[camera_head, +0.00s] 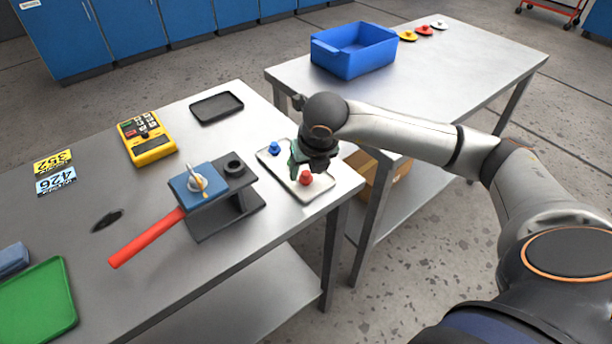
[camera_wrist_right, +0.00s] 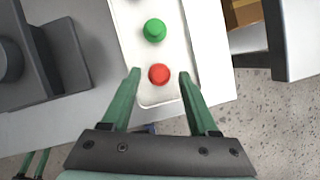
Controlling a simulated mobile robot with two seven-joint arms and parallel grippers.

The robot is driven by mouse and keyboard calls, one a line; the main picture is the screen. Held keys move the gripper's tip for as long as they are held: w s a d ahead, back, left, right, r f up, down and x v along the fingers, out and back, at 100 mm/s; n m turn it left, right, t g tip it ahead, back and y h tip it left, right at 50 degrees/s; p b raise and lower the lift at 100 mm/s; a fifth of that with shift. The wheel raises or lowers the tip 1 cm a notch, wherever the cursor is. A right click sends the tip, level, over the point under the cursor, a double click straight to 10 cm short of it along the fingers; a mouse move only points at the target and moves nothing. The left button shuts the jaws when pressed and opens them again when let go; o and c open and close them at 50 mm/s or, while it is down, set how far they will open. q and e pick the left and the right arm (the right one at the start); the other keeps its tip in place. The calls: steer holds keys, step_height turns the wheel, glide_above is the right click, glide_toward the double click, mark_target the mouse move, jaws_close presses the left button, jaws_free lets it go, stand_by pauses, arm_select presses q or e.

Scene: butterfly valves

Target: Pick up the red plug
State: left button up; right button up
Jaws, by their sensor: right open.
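The red plug (camera_head: 305,178) stands on a white tray (camera_head: 318,190) at the right edge of the left table. It also shows in the right wrist view (camera_wrist_right: 159,74), between and just beyond my gripper's two green fingertips. My right gripper (camera_head: 302,165) is over the tray, and in the wrist view (camera_wrist_right: 160,72) its fingers are spread apart with nothing between them touching. A green plug (camera_wrist_right: 154,30) sits farther along the tray. A blue plug (camera_head: 274,148) stands at the tray's far left end.
A dark stand (camera_head: 240,205) with a blue block and a red-handled valve (camera_head: 147,238) is left of the tray. A yellow device (camera_head: 147,139) and a black tray (camera_head: 216,107) lie behind. A blue bin (camera_head: 354,52) stands on the other table (camera_head: 470,60).

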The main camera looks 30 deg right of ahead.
steer(key=shift+w+f, duration=0.1)
steer(key=shift+f, duration=0.2)
steer(key=shift+c, duration=0.3)
jaws_close()
